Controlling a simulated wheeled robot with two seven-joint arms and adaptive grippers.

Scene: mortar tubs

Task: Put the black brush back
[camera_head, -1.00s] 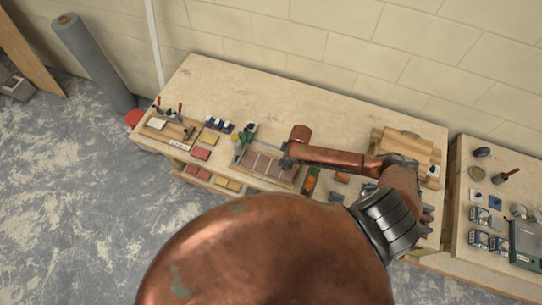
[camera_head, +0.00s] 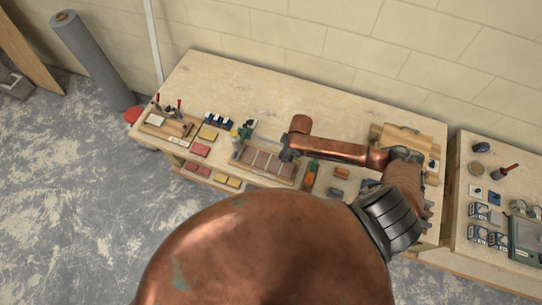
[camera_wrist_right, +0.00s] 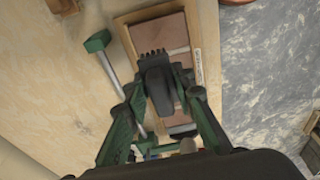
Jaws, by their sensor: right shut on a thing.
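The black brush (camera_wrist_right: 160,83) shows in the right wrist view as a dark body with a row of short teeth-like bristles at its far end. My right gripper (camera_wrist_right: 163,95), with green fingers, is shut on it. Behind the brush is a wooden-rimmed tray (camera_wrist_right: 197,50) with reddish-brown panels split by pale strips. In the head view, my right gripper (camera_head: 287,155) is at the right part of this tray (camera_head: 238,162), and the brush is hidden there. I cannot tell whether the brush touches the tray. My left gripper is not in view.
A green-headed tool (camera_wrist_right: 97,41) with a grey shaft lies beside the tray. A wooden board (camera_head: 405,140) lies right. The bench's back middle (camera_head: 270,90) is clear.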

